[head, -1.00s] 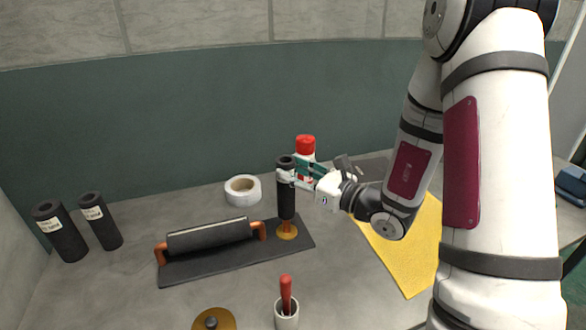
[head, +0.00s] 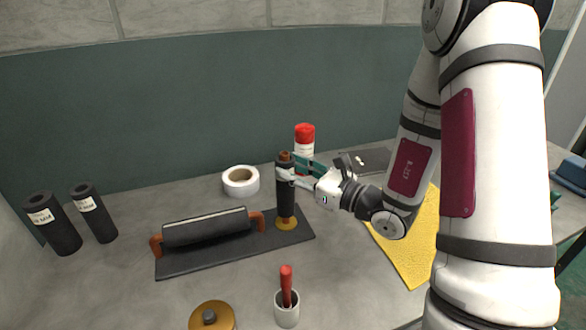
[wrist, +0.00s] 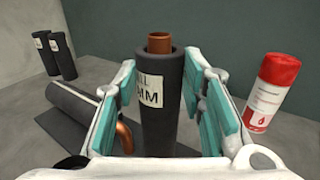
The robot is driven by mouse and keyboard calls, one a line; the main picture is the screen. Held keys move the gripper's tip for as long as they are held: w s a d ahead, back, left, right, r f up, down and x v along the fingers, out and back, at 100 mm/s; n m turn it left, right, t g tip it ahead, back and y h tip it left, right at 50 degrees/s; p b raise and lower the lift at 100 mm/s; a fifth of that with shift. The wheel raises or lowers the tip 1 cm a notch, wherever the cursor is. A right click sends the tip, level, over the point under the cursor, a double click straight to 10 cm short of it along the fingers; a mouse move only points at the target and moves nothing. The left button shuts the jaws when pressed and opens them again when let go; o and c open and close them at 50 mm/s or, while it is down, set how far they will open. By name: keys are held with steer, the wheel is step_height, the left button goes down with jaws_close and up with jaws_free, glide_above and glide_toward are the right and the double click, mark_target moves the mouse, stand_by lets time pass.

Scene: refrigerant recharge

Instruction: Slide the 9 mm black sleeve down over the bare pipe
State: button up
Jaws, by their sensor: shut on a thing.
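The black sleeve (head: 285,200) stands upright around the bare copper pipe (head: 285,156), whose open end shows a little above the sleeve's top. In the wrist view the sleeve (wrist: 160,125) carries a white label, partly readable as "MM", and the copper pipe end (wrist: 159,42) rises out of it. The pipe stands on a round brass foot (head: 287,224) just under the sleeve; I cannot tell whether they touch. My gripper (head: 288,175) is shut on the sleeve's upper part from the right, with one teal-padded finger (wrist: 205,112) on each side.
A dark base plate (head: 190,262) carries the foot and a black-covered bent copper pipe (head: 205,228). Two labelled black sleeves (head: 93,212) stand at left. A tape roll (head: 241,181) and red-capped can (head: 304,140) are behind; a red-handled tool in a cup (head: 287,310) is in front.

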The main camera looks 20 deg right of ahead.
step_height(320, 180, down, 3)
steer(key=shift+f+b, duration=0.1)
steer(key=shift+b, duration=1.05)
steer(key=o, duration=1.2)
step_height(320, 180, up, 10)
